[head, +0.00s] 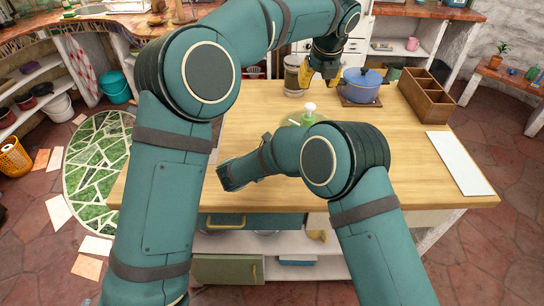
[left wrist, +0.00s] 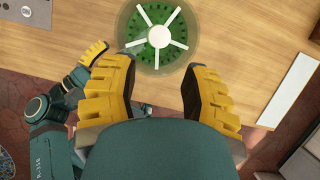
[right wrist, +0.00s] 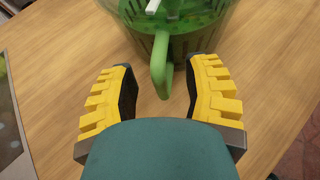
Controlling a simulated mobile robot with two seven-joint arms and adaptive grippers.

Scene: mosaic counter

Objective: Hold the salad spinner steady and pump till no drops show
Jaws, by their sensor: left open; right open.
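The salad spinner is a clear bowl with a green basket and a white-spoked top (left wrist: 157,28), seen from above in the left wrist view. In the head view only its white pump knob (head: 309,108) and green top show above my right arm. In the right wrist view its green handle (right wrist: 160,68) curves down from the bowl. My left gripper (head: 322,72) is open, its fingers (left wrist: 162,68) pointing towards the spinner with nothing between them. My right gripper (right wrist: 160,85) is open, with the handle between and beyond its fingertips. I cannot make out drops.
A blue pot (head: 362,84), a glass jar (head: 293,76) and a wooden divided box (head: 426,95) stand at the back of the wooden counter. A white board (head: 459,163) lies at the right. The counter's front right is clear. A grey panel (left wrist: 22,12) lies left.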

